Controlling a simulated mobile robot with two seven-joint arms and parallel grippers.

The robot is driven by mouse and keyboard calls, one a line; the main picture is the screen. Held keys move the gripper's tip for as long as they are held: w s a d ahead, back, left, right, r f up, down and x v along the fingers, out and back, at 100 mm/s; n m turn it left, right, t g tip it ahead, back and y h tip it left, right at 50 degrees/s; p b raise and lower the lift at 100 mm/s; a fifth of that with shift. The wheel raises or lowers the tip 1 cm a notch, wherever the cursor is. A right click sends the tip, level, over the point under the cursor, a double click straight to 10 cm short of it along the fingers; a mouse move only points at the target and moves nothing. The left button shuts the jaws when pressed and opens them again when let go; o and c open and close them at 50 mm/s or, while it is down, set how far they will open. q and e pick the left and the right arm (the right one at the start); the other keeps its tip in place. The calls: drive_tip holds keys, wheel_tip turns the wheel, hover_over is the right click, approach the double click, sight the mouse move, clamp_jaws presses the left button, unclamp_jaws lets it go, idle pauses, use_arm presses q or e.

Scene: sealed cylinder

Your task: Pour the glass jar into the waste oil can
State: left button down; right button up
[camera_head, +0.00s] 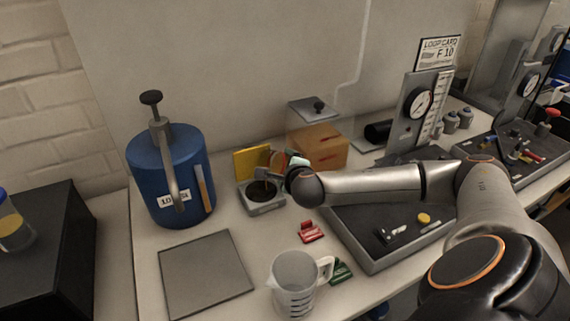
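My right arm comes in from the right, and its gripper (296,162) is at the small grey can with a raised yellow lid. The fingers are mostly hidden by the wrist. A small amber-orange jar (279,160) shows at the fingertips, tilted, and I take it for the glass jar, held in the gripper. It is above and just behind the can's dark round opening. This grey can (262,205) looks like the waste oil can and stands open on the bench. I cannot tell whether liquid is flowing. My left gripper is not in view.
A blue pump canister (160,165) stands left of the can. A grey plate (204,274), a clear measuring jug (293,283) and a red clip (311,232) lie in front. A black tray (378,254) is under my arm. A blue-lidded jar (14,230) stands far left.

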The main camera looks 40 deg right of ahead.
drive_tip(key=shift+a+n+h+p, duration=0.15)
drive_tip(key=shift+n+h+p, duration=1)
drive_tip(key=shift+p, duration=1.05)
idle(3.0)
drive_tip(key=shift+w+a+r+n+h+p, duration=0.15)
drive_tip(key=shift+r+n+h+p, duration=0.1)
drive_tip(key=shift+r+n+p, duration=0.3)
idle(0.4)
drive_tip(key=shift+a+r+n+h, duration=0.1)
drive_tip(key=shift+n+h, duration=0.2)
drive_tip(key=shift+h, duration=0.1)
idle(1.5)
